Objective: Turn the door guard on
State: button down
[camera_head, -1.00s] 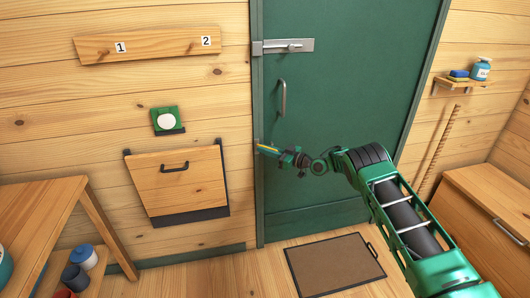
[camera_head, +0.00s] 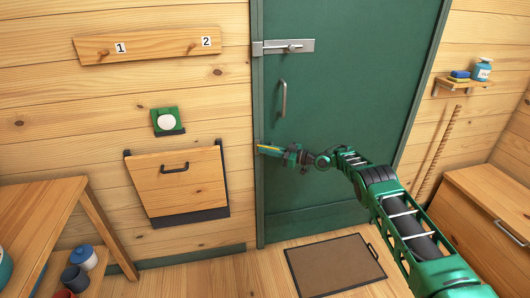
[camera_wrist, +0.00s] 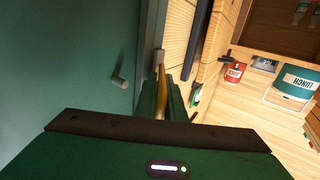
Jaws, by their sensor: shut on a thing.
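The green door (camera_head: 345,105) is shut in the head view. A brass-yellow bar (camera_head: 267,149), which looks like the door guard's arm, sits low at its left edge, by the frame. My gripper (camera_head: 280,152) is shut on this bar and points left along the door. In the wrist view the bar (camera_wrist: 161,85) lies between my fingers (camera_wrist: 166,98), its far end by a grey mount (camera_wrist: 158,56). A grey stub (camera_wrist: 119,79) stands out from the door, apart from the bar. My fingers hide part of the bar.
A slide bolt (camera_head: 285,46) and a pull handle (camera_head: 283,98) are higher on the door. A folding wooden panel (camera_head: 180,180) hangs on the wall to the left. A mat (camera_head: 335,268) lies on the floor. A table (camera_head: 40,215) stands at left, a cabinet (camera_head: 500,205) at right.

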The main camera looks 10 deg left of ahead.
jog(key=shift+w+d, duration=0.2)
jog(key=shift+w, duration=0.1)
jog(key=c, duration=1.8)
grip_release()
jog(key=shift+c, duration=0.2)
jog(key=shift+a, duration=0.1)
jog(key=shift+s, duration=0.1)
jog(key=v, duration=1)
jog(key=shift+d, duration=0.35)
jog(key=shift+f, duration=0.1)
